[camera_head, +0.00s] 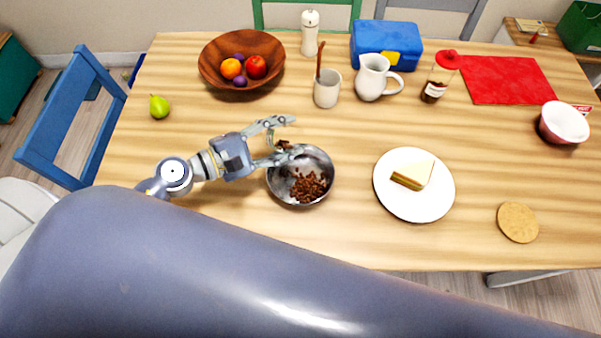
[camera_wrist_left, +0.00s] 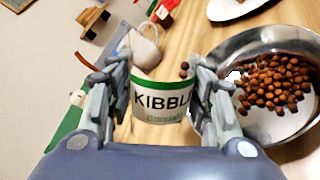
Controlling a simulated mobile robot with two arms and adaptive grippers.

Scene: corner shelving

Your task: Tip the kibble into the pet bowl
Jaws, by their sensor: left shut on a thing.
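The pet bowl (camera_head: 281,182) is a round metal bowl on the table, with brown kibble (camera_head: 310,187) lying in it. It also shows at the right of the left wrist view (camera_wrist_left: 250,48). My left gripper (camera_head: 280,140) is at the bowl's upper left rim. In the left wrist view my left gripper (camera_wrist_left: 160,97) is shut on a white container (camera_wrist_left: 158,104) with a green band and the letters "KIBBL". A few brown pieces (camera_wrist_left: 184,68) show at the container's right edge. In the head view the container is hard to make out. My right gripper is not in view.
A plate (camera_head: 412,210) with a sandwich (camera_head: 410,172) is right of the bowl. A wooden fruit bowl (camera_head: 215,72), cup (camera_head: 326,92), white jug (camera_head: 371,80) and blue box (camera_head: 385,42) stand behind. My arm link fills the foreground.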

